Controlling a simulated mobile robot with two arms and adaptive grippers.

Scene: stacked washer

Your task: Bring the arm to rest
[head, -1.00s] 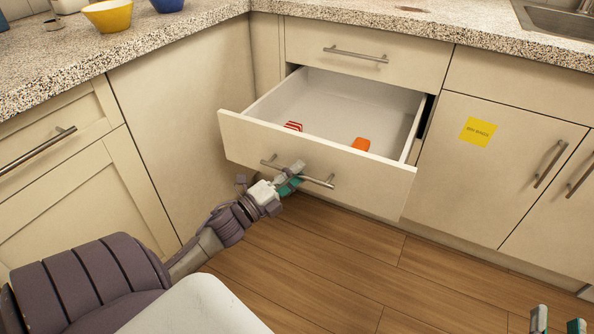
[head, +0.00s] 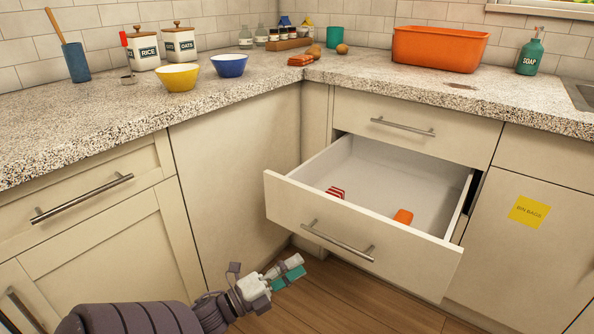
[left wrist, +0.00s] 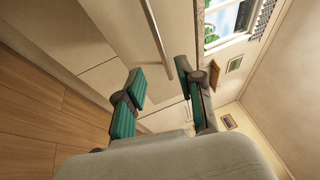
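My left gripper (head: 288,272) is in front of the open drawer (head: 370,242), below and to the left of its bar handle (head: 338,241). In the left wrist view its two teal fingers (left wrist: 165,95) stand apart with nothing between them. The handle (left wrist: 158,38) shows beyond the fingers, clear of them. The drawer is pulled well out and holds a red item (head: 335,192) and an orange item (head: 403,216). My right gripper is out of view.
The counter above carries a yellow bowl (head: 177,77), a blue bowl (head: 229,65), canisters (head: 143,48), an orange bin (head: 440,47) and a soap bottle (head: 530,52). A closed drawer (head: 415,128) is above the open one. Wooden floor (head: 350,300) lies below.

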